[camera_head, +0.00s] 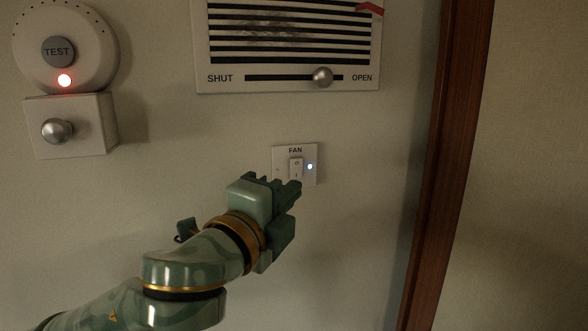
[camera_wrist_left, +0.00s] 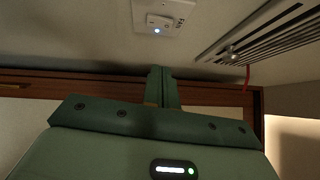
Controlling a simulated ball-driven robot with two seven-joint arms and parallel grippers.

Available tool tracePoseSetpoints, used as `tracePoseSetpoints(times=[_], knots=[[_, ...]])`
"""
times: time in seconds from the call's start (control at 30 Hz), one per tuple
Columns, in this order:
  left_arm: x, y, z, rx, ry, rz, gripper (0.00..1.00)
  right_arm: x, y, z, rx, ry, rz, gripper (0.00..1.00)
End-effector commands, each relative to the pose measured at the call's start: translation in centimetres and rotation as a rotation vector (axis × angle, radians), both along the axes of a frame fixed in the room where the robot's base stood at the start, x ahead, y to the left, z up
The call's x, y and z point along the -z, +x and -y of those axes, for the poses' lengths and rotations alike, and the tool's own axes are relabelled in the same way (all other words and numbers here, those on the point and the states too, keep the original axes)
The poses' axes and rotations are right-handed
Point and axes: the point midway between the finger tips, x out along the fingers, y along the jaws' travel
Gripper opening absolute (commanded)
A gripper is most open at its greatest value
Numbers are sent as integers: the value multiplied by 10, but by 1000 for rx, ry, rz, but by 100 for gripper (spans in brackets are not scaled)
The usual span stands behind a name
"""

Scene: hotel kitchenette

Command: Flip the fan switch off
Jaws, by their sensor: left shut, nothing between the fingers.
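The fan switch (camera_head: 296,168) is a white rocker on a white wall plate labelled FAN, marked O at the top and I at the bottom. A small bluish-white light (camera_head: 310,167) glows on the plate to its right. In the left wrist view the plate (camera_wrist_left: 167,14) shows at the top, with its light lit. My left gripper (camera_head: 289,186) is shut and empty, just below and left of the rocker in the head view. Its closed fingers (camera_wrist_left: 162,86) point toward the wall in the wrist view. Whether they touch the plate I cannot tell. My right gripper is not in view.
A vent (camera_head: 290,45) with a SHUT–OPEN slider knob (camera_head: 322,76) at the OPEN side is above the switch. A round TEST alarm (camera_head: 63,50) with a red light and a knobbed box (camera_head: 70,127) are at the left. A wooden trim (camera_head: 442,170) stands at the right.

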Motion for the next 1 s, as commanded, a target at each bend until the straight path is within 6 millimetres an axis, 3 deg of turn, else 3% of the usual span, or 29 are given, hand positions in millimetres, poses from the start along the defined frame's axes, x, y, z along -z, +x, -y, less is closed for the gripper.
tracePoseSetpoints(times=[0.2, 0.4, 0.87, 1.0], knots=[[-6, 41, 21, -2, 1, 0, 0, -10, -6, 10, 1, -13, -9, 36], [-9, 67, 10, -3, 1, 0, 0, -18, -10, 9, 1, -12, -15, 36], [-8, 75, 7, -1, -1, 1, 0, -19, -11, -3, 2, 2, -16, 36], [-13, 80, 6, 0, -1, -2, 0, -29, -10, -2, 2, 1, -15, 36]])
